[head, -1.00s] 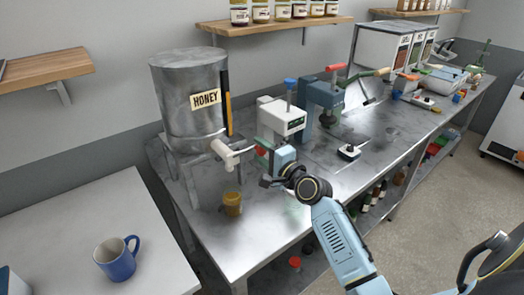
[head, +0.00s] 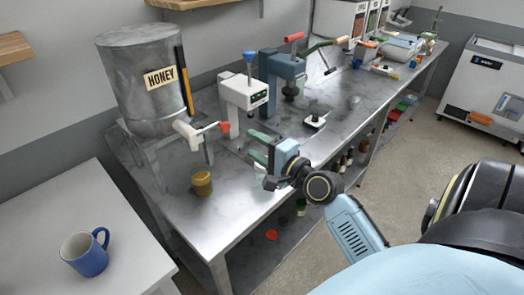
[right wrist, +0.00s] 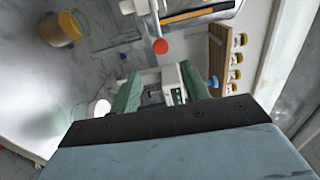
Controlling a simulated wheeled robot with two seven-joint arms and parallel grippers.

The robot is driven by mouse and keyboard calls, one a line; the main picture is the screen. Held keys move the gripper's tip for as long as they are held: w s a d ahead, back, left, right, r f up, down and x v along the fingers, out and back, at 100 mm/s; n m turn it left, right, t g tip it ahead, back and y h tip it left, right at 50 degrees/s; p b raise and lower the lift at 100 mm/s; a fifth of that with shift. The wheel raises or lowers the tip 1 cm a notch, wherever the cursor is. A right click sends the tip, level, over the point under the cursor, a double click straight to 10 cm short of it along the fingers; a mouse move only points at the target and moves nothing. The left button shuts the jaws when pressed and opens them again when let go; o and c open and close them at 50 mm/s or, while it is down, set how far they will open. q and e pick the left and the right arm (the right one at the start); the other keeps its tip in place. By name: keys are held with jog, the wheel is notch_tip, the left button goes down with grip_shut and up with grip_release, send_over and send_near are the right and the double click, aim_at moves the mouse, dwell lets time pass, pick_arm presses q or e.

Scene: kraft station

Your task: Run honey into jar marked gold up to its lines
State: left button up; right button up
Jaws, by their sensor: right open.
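The grey metal honey tank (head: 140,85), labelled HONEY, stands at the left end of the steel bench. Its white tap (head: 188,130) has a handle with a red end (head: 225,127), also large in the right wrist view (right wrist: 160,46). A small amber jar with a yellow rim (head: 202,184) stands on the bench below and in front of the tap. It shows again in the right wrist view (right wrist: 62,28); its marks and lines are too small to read. My right gripper (head: 262,157) is open and empty, right of the tap handle and apart from it. My left gripper is out of view.
A white device with a blue knob (head: 243,92) and a blue-grey press (head: 283,82) stand behind my right gripper. A pale round object (right wrist: 100,108) lies near one finger. A blue mug (head: 84,255) sits on the white table at left. Bench (head: 220,215) front is mostly clear.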

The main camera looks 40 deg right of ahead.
jog(key=shift+s, duration=0.9)
